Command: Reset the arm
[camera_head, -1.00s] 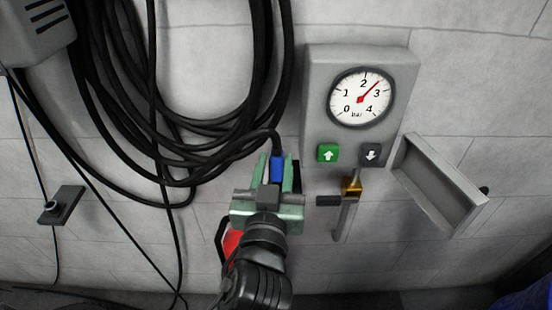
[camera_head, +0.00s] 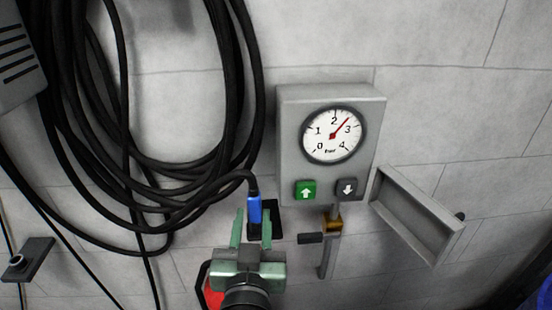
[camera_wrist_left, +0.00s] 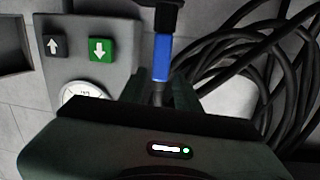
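My left gripper (camera_head: 252,230) is in the lower middle of the head view, with its two green fingers apart. A blue plug-like handle (camera_head: 254,210) on a black cable stands just beyond the fingertips, in line with the gap. The blue handle also shows in the left wrist view (camera_wrist_left: 162,57), ahead of the fingers, with free space around it. Its lower end is by a black holder (camera_head: 267,215) on the wall. My left gripper looks empty. My right gripper is not in view.
A grey gauge box (camera_head: 287,125) has a dial (camera_head: 334,134) reading between 2 and 3, a green up button (camera_head: 305,189) and a dark down button (camera_head: 346,188). A valve (camera_head: 332,222) is below, an open grey tray (camera_head: 410,215) at right, cable coils (camera_head: 240,80) at left.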

